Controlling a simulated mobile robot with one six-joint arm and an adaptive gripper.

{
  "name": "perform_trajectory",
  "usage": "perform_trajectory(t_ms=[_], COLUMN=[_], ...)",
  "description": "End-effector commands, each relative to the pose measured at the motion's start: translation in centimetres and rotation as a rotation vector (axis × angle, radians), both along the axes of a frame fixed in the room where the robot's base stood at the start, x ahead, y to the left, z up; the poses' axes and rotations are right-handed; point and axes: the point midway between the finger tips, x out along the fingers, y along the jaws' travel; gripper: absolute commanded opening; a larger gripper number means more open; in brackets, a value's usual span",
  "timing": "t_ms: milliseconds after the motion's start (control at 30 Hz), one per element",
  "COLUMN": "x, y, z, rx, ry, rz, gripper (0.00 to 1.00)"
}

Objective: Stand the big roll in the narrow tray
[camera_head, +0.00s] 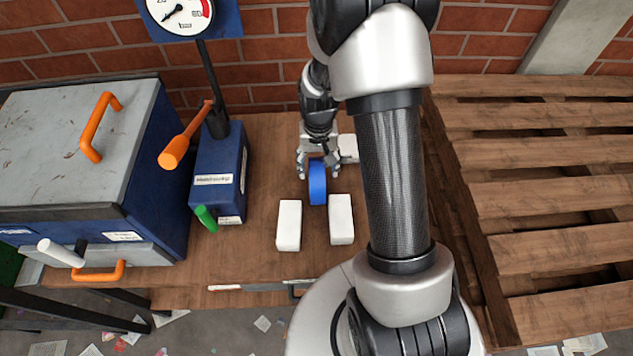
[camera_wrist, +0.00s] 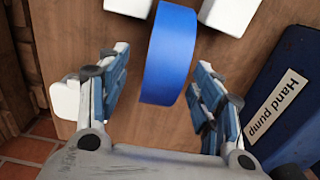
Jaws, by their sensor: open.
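The big roll (camera_head: 318,186) is bright blue and stands on its edge on the brown wooden table. In the wrist view the roll (camera_wrist: 168,50) reaches in between the fingertips. My gripper (camera_head: 318,174) points down at the roll's far end. It is open, with one finger on each side of the roll. In the wrist view my gripper (camera_wrist: 160,65) shows gaps between both fingers and the roll. I cannot make out a narrow tray in either view.
White blocks (camera_head: 289,225) and (camera_head: 341,219) lie in front of the roll, with another (camera_head: 348,148) behind it by my gripper. A blue hand pump (camera_head: 218,172) and a blue metal case (camera_head: 70,150) stand left. Wooden pallets (camera_head: 545,150) stand right.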

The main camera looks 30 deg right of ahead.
Motion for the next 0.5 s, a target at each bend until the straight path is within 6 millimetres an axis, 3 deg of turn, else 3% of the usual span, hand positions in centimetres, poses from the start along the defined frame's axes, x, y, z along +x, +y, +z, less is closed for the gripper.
perform_trajectory(t_ms=[167,400,500], x=[0.0,0.1,0.1], y=[0.1,0.4,0.4], z=[-1.2,-4.8,-5.4], rx=[0.000,0.001,0.000], ry=[0.000,0.002,0.000], rz=[0.001,0.000,0.000], gripper=[0.60,0.60,0.60])
